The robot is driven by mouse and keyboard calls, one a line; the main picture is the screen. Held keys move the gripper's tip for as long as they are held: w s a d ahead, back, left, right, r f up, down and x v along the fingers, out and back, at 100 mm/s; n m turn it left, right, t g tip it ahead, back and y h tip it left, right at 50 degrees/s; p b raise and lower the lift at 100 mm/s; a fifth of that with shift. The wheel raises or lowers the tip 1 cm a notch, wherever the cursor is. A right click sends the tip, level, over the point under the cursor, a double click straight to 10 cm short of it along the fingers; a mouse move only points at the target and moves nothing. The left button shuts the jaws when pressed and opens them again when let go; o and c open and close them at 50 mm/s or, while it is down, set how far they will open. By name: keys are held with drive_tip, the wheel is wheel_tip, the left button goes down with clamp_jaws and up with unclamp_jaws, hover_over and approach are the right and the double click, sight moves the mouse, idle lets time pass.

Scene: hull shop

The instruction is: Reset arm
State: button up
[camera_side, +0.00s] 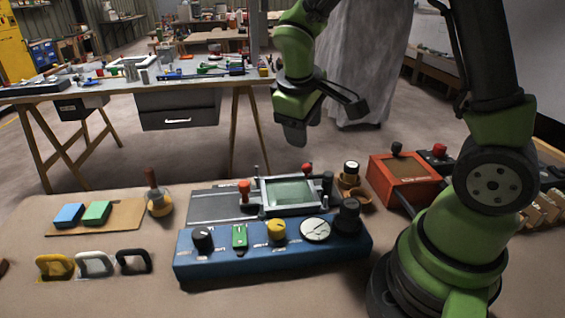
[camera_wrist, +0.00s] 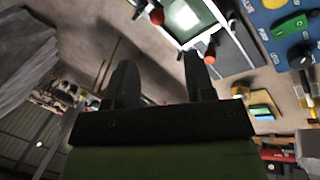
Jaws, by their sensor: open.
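My gripper (camera_side: 291,130) hangs above the far side of the work table in the side view, pointing down and apart from everything on it. In the wrist view its two dark fingers (camera_wrist: 158,82) stand apart with nothing between them. My green and black arm rises from its base at the right of the side view and bends over at the top. Below and in front of my gripper is a grey device with a greenish screen (camera_side: 290,192). Its screen also shows at the top of the wrist view (camera_wrist: 184,17).
A blue control box (camera_side: 270,262) with knobs stands at the front. A red box (camera_side: 402,178) stands near my base. A blue block (camera_side: 69,215) and a green block (camera_side: 97,213) lie on a board at the left, behind several handles (camera_side: 95,263).

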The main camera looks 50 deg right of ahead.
drive_tip(key=s+a+r+m+t+y, duration=0.5)
drive_tip(key=s+a+r, duration=0.4)
drive_tip(key=s+r, duration=0.2)
drive_tip(key=s+t, duration=0.1)
drive_tip(key=s, duration=0.1)
drive_tip(key=shift+s+r+y, duration=0.3)
drive_tip(key=shift+r, duration=0.05)
idle(1.2)
